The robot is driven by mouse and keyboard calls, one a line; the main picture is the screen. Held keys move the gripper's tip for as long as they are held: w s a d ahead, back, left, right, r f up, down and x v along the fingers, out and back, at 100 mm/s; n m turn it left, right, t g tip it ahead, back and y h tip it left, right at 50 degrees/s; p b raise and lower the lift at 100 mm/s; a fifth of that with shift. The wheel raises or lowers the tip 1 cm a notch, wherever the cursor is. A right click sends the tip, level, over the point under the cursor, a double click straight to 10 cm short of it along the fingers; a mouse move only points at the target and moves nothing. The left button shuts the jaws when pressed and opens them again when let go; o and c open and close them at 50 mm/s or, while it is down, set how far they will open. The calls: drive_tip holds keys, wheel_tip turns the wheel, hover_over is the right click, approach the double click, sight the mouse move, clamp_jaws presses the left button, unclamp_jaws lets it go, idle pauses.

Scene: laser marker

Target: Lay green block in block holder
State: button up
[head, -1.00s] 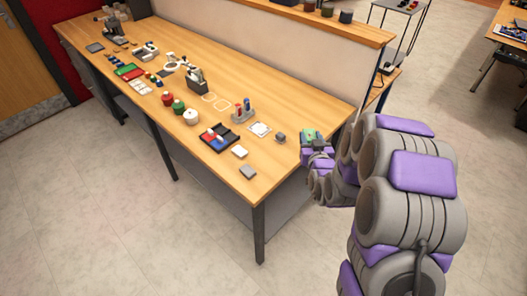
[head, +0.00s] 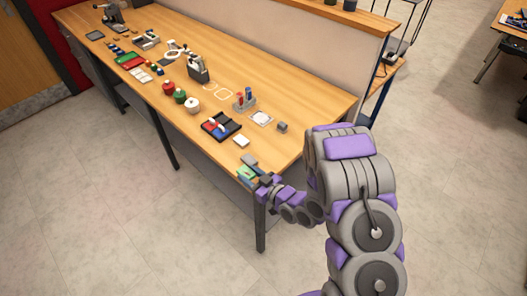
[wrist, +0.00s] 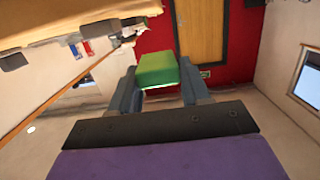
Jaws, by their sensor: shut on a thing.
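The green block (head: 245,172) is held between the fingers of my gripper (head: 254,176), near the table's front right corner. The wrist view shows the green block (wrist: 168,71) clamped between the two fingers of my gripper (wrist: 160,88). The block holder (head: 231,128) is a black tray on the table, farther back and to the left of my gripper. Red and blue blocks (head: 219,128) lie in it, and its right part looks bare. The green block is apart from the holder.
A white block (head: 241,141) lies between the holder and my gripper. A grey block (head: 249,159) lies close by my gripper. A stand with red and blue pieces (head: 244,99) and a small grey cube (head: 282,127) are farther back. Red, green and white round items (head: 180,96) stand left.

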sight(268, 154)
drive_tip(key=w+d, duration=0.1)
drive_tip(key=w, duration=0.3)
drive_tip(key=w+d+f+b, duration=0.1)
drive_tip(key=w+d, duration=0.1)
drive_tip(key=w, duration=0.3)
drive_tip(key=w+d+b, duration=0.1)
drive_tip(key=w, duration=0.4)
drive_tip(key=shift+d+f, duration=0.15)
drive_tip(key=shift+d, duration=0.05)
drive_tip(key=shift+w+d+f+b, duration=0.1)
drive_tip(key=shift+w+f+b, duration=0.25)
drive_tip(key=shift+f, duration=0.3)
drive_tip(key=shift+w+d+f+b, duration=0.1)
drive_tip(key=shift+w+f+b, duration=0.2)
drive_tip(key=shift+f, duration=0.65)
drive_tip(key=shift+f, duration=0.1)
drive_tip(key=shift+f, duration=0.1)
drive_tip(key=o, duration=1.1)
drive_tip(key=shift+f+b, duration=0.1)
drive_tip(key=shift+b, duration=0.2)
drive_tip(key=p+v, duration=0.3)
drive_tip(key=v, duration=1.4)
drive_tip(key=shift+d, duration=0.25)
